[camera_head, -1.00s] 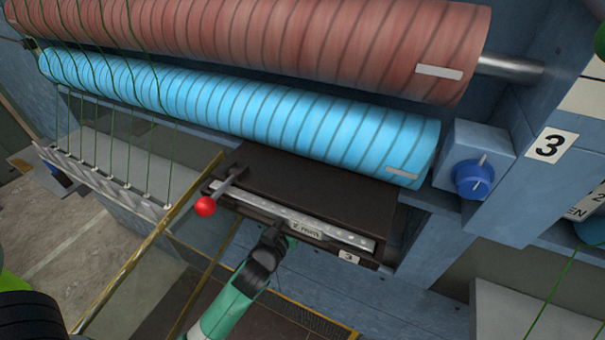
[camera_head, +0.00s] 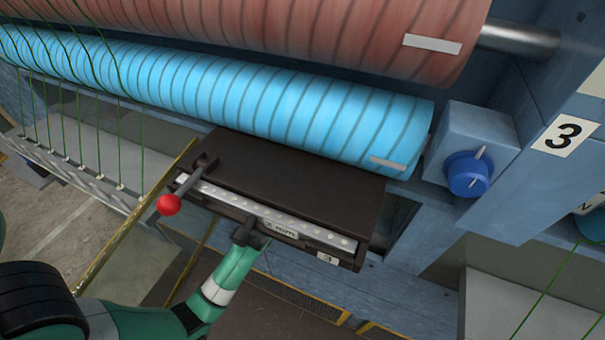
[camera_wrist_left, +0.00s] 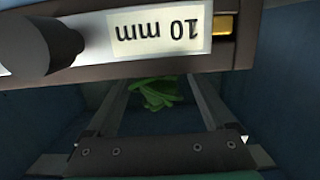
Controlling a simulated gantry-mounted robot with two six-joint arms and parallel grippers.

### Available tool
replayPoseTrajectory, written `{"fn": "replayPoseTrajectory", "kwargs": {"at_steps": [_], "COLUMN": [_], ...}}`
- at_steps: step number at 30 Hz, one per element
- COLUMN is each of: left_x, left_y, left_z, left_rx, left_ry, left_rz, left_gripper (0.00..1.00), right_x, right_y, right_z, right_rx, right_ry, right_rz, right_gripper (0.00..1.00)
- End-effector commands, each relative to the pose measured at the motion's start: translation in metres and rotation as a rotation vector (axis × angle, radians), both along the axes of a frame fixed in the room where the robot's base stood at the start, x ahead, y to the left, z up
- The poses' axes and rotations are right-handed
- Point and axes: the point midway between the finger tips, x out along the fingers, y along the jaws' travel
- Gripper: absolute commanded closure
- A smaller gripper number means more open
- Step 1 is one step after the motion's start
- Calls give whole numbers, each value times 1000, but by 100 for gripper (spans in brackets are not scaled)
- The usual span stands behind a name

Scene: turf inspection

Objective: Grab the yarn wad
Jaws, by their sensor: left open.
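The yarn wad (camera_wrist_left: 155,92) is a tangled green clump in the left wrist view, in a dark gap below the edge of the black box. Its upper part is hidden by that edge. My left gripper (camera_wrist_left: 160,88) is open, with one finger on each side of the wad in the picture; I cannot tell whether either touches it. In the head view my left gripper (camera_head: 251,234) is at the front edge of the black box (camera_head: 290,180), its tips partly hidden. The wad does not show there. My right gripper is not in view.
A blue ribbed roller (camera_head: 250,105) and a red one (camera_head: 300,35) lie above the box. A lever with a red ball (camera_head: 169,204) sticks out at the box's left. A blue knob (camera_head: 467,174) is at the right. Green yarns (camera_head: 80,120) hang at the left.

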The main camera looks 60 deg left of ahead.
Motion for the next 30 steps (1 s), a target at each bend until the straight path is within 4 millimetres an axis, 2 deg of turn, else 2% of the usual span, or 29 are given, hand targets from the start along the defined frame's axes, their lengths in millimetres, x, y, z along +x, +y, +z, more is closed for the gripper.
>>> {"fn": "replayPoseTrajectory", "kwargs": {"at_steps": [8, 11, 23, 30], "left_x": [2, 2, 2, 2], "left_y": [5, 4, 4, 4], "left_z": [-2, -2, -2, -2], "left_rx": [1, 0, 0, 0], "left_ry": [2, 1, 1, 0], "left_rz": [4, 3, 3, 3], "left_gripper": [13, 27, 99, 100], "right_x": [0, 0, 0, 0], "right_y": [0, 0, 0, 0], "right_z": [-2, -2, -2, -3], "right_rx": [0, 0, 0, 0], "right_ry": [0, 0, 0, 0], "right_rz": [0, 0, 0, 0], "right_gripper": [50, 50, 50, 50]}}
